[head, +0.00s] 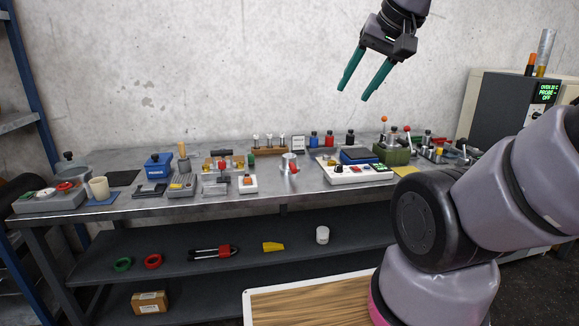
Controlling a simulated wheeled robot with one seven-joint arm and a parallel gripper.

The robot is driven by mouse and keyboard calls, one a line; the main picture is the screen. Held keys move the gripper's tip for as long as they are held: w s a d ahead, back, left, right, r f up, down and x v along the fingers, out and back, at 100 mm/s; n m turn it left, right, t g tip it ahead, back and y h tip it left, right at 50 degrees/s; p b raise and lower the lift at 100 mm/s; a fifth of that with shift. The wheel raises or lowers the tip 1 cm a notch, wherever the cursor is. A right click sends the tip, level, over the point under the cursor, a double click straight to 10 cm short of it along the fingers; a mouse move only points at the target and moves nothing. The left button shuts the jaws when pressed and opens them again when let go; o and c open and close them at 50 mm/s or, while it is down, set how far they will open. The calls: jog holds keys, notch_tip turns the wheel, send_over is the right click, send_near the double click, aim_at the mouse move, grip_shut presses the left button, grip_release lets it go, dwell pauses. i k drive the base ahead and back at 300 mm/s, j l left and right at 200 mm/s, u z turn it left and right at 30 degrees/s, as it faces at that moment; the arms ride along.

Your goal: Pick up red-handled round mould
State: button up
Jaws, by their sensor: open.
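A small round metal piece with a red part at its side, which looks like the red-handled round mould (287,158), stands on the metal workbench (300,196) near its middle. It is small in the head view, so its handle is hard to make out. My gripper (354,94) is open and empty, with its two green fingers pointing down and left. It is high in front of the wall, above and to the right of the mould in the picture, well apart from it.
A white panel with buttons (356,175) and a green box (392,154) stand right of the mould; a wooden rack (268,151) stands behind it. Small tools crowd the bench's left half. An oven-like unit (500,110) stands at right. Bare bench lies along the front edge.

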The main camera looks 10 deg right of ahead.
aim_at(291, 166)
jog(key=i+l, duration=0.1)
jog(key=i, duration=0.5)
jog(key=i+l, duration=0.15)
jog(key=i, duration=0.5)
